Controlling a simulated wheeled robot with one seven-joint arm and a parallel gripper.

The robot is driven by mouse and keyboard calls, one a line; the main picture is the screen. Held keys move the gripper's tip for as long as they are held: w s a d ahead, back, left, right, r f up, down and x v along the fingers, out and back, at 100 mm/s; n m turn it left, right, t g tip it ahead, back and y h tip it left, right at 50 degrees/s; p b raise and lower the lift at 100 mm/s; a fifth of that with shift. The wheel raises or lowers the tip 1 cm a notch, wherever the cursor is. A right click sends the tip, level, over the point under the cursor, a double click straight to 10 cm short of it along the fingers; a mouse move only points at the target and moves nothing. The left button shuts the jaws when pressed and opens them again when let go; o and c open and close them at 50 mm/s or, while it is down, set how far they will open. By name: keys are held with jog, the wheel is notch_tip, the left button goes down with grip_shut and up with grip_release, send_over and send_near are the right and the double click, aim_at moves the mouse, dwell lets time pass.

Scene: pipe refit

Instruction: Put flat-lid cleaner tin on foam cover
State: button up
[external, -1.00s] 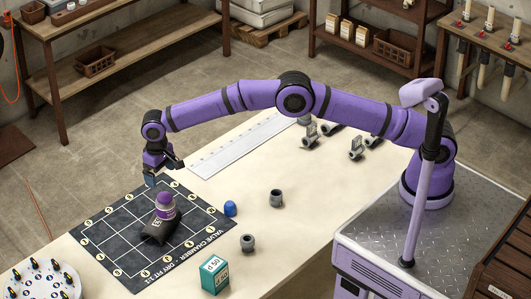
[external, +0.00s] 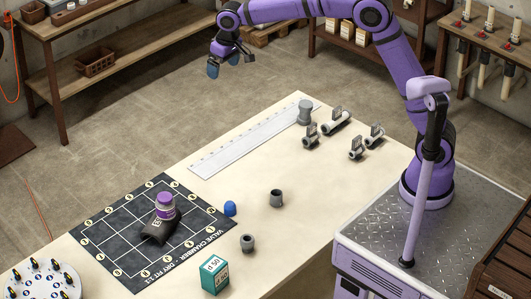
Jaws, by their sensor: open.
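The cleaner tin (external: 165,205), purple and white with a flat purple top, stands on the dark grey foam cover (external: 158,232). The cover lies on the black gridded valve chamber mat (external: 108,234). The tin looks upright, and nothing holds it. My gripper (external: 225,66) is open and empty, high up and well away from the tin, near the top of the external view.
On the table stand a blue cap (external: 230,208), two grey fittings (external: 276,198), a teal box (external: 214,273) and a round white tray (external: 42,281). A white ruler (external: 245,143) and several pipe fittings (external: 334,122) lie at the far end.

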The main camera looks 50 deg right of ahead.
jog(key=s+d+r+t, duration=0.1)
jog(key=s+d+r, duration=0.3)
jog(key=s+d, duration=0.5)
jog(key=s+d+r+t, duration=0.1)
jog(key=s+d+r, duration=0.4)
jog(key=s+d, duration=0.45)
jog(key=s+d+f+m, duration=0.1)
jog(key=s+d+f, duration=0.2)
jog(key=s+d, duration=0.3)
jog(key=s+d+f+t, duration=0.1)
jog(key=s+d+f, duration=0.3)
jog(key=s, duration=1.1)
jog(key=d, duration=0.2)
jog(key=shift+d+f+m+h, duration=0.25)
jog(key=shift+d+m+h, duration=0.15)
